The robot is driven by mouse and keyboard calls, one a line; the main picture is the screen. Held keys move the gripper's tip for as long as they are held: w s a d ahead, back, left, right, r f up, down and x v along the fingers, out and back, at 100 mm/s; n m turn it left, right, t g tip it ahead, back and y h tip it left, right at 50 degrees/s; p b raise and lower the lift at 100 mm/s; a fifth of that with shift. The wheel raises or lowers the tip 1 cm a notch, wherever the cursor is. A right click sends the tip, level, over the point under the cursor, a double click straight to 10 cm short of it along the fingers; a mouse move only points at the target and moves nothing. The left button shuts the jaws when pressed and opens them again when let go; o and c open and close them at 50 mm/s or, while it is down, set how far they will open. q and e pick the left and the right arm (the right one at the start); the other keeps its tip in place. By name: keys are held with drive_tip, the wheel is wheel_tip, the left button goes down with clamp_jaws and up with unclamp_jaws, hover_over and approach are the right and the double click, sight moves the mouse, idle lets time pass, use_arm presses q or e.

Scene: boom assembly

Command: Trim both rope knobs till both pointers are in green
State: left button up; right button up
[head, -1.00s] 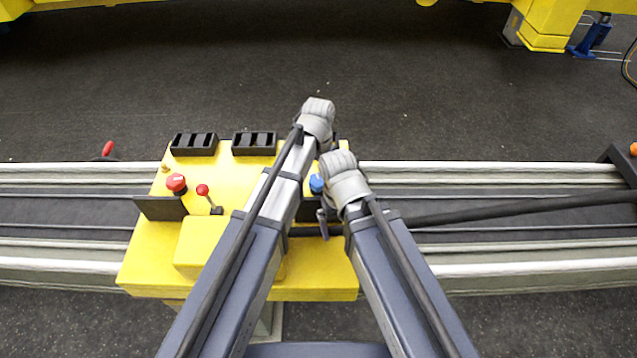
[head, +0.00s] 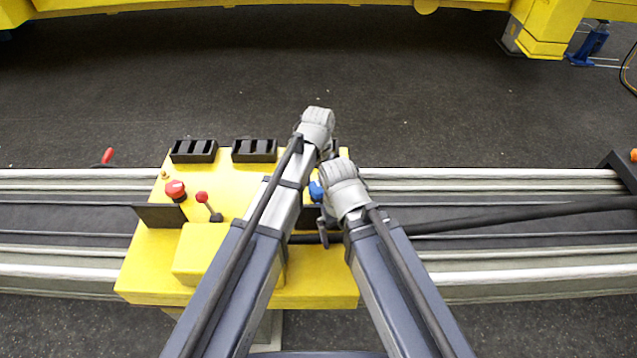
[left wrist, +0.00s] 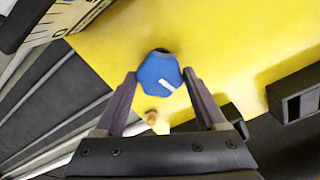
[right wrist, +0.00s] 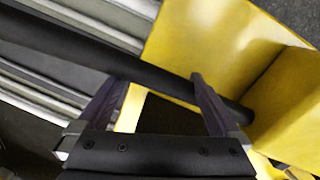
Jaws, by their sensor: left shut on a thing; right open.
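The left wrist view shows a blue knob (left wrist: 158,72) with a white mark, standing on the yellow panel (left wrist: 225,45). My left gripper (left wrist: 160,76) has its fingers on both sides of this knob and is shut on it. A white gauge face with black ticks (left wrist: 42,22) is partly visible at the upper left; I cannot read its pointer. In the head view a blue knob (head: 316,191) shows between my arms, partly hidden. My right gripper (right wrist: 156,82) is open over a thick black bar (right wrist: 150,75). No second gauge can be made out.
The yellow console (head: 140,265) carries a red button (head: 175,190), a red-tipped lever (head: 202,198) and black slotted boxes (head: 194,151). Grey rails (head: 520,265) run across behind and beside it. A small brass peg (left wrist: 152,117) stands near the held knob.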

sight(319, 186)
use_arm(q)
drive_tip(key=shift+c, duration=0.6)
drive_tip(key=shift+m, duration=2.1)
drive_tip(key=o, duration=1.3)
drive_tip(key=shift+r, duration=0.1)
use_arm(e)
drive_tip(key=shift+r, duration=0.1)
use_arm(q)
wheel_tip(319, 186, up, 8)
drive_tip(key=p, duration=0.8)
drive_tip(key=shift+f, duration=0.2)
use_arm(e)
wheel_tip(319, 186, up, 8)
use_arm(q)
drive_tip(key=shift+f, duration=0.15)
use_arm(e)
drive_tip(key=shift+f, duration=0.3)
